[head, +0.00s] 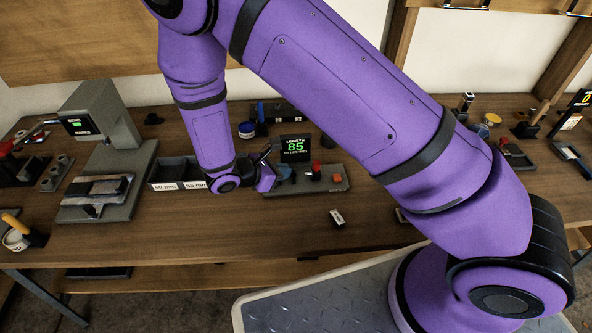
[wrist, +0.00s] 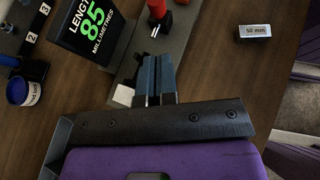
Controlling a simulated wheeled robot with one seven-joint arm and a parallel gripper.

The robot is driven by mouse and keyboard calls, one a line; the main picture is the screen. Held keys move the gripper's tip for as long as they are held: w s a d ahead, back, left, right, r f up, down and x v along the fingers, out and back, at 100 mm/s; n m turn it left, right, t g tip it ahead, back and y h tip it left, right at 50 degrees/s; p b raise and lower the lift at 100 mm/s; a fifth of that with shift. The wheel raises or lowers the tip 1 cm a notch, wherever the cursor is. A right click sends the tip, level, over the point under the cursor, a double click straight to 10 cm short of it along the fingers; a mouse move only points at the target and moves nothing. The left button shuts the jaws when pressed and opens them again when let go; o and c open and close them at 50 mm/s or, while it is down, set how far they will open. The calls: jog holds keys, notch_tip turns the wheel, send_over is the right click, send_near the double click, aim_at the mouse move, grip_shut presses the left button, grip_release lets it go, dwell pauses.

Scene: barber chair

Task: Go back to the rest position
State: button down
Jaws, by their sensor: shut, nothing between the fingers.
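My arm is purple and reaches out over the wooden bench, bent downward at the elbow. My gripper (head: 284,172) is low over the grey measuring device, close to its display (head: 295,146), which reads "LENGTH 85 MILLIMETRES". In the wrist view, the blue fingers of my gripper (wrist: 155,76) are together with nothing between them. They are beside the display (wrist: 88,30) and over the device's grey base. I cannot tell whether the fingertips touch the base.
A small block labelled "50 mm" (wrist: 255,32) lies on the bench (head: 270,235) right of the device. Labelled bins (head: 178,172) stand left of my gripper, with a grey press (head: 105,125) farther left. A red knob (head: 316,168) and an orange button (head: 337,178) stand close by.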

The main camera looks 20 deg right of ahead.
jog(key=v, duration=0.5)
jog(key=s+d+r+m+g+y, duration=0.1)
jog(key=d+r+m+g+y, duration=0.15)
jog(key=d+r+m, duration=0.7)
jog(key=s+d+r+m+g+y, duration=0.15)
jog(key=d+r+y, duration=0.25)
jog(key=r, duration=1)
jog(key=s+d+r+m+t+y, duration=0.2)
jog(key=s+d+r+m+t, duration=0.1)
jog(key=s+r, duration=0.4)
jog(key=s+d+r+m+t+y, duration=0.3)
jog(key=s+d+r+m, duration=0.3)
jog(key=s, duration=0.4)
jog(key=shift+s+r+m, duration=0.3)
jog(key=shift+r+m, duration=0.3)
jog(key=shift+r, duration=0.05)
